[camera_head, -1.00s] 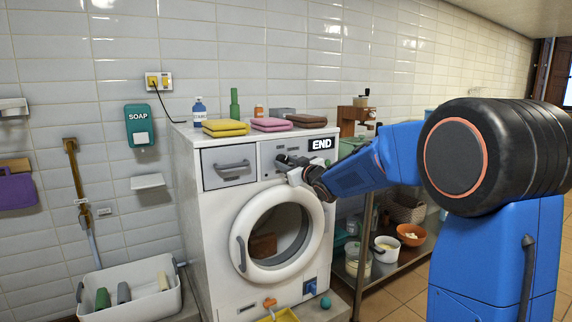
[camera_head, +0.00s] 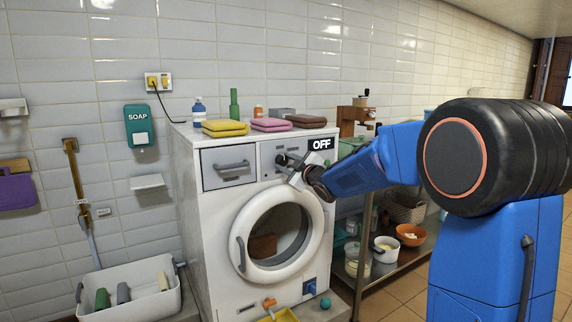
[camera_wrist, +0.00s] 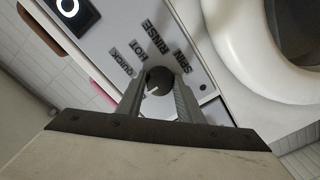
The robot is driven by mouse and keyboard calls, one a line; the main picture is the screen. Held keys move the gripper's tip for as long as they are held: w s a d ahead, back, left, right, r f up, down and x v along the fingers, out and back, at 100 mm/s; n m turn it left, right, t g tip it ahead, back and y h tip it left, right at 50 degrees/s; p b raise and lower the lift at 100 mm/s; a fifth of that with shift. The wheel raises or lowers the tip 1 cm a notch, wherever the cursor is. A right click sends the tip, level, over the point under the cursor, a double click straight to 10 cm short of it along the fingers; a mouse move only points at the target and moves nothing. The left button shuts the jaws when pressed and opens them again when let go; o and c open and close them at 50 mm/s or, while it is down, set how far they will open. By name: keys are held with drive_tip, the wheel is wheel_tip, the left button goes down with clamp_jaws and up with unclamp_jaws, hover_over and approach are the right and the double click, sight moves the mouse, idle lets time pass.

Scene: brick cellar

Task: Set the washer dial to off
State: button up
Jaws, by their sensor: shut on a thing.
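The white washer (camera_head: 210,240) stands against the tiled wall, with its round door (camera_head: 305,238) closed. Its small display (camera_head: 321,143) reads OFF in the head view; part of it shows in the wrist view (camera_wrist: 68,8). My gripper (camera_head: 284,162) is at the control panel and hides most of the dial in the head view. In the wrist view my gripper (camera_wrist: 160,92) is shut on the dark round dial (camera_wrist: 158,78), one finger on each side. The labels QUICK, HOT, RINSE and SPIN show around the dial.
Folded yellow (camera_head: 225,129), pink and brown towels and several bottles stand on the washer top. A grey basin (camera_head: 130,292) is at the lower left. A low metal shelf (camera_head: 385,268) with bowls stands at the right, below my arm.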

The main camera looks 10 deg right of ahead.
idle(0.3)
drive_tip(key=o, duration=1.1)
drive_tip(key=shift+c, duration=0.2)
drive_tip(key=shift+s, duration=0.1)
drive_tip(key=v, duration=1.7)
drive_tip(key=shift+s+d, duration=0.1)
drive_tip(key=shift+s, duration=0.05)
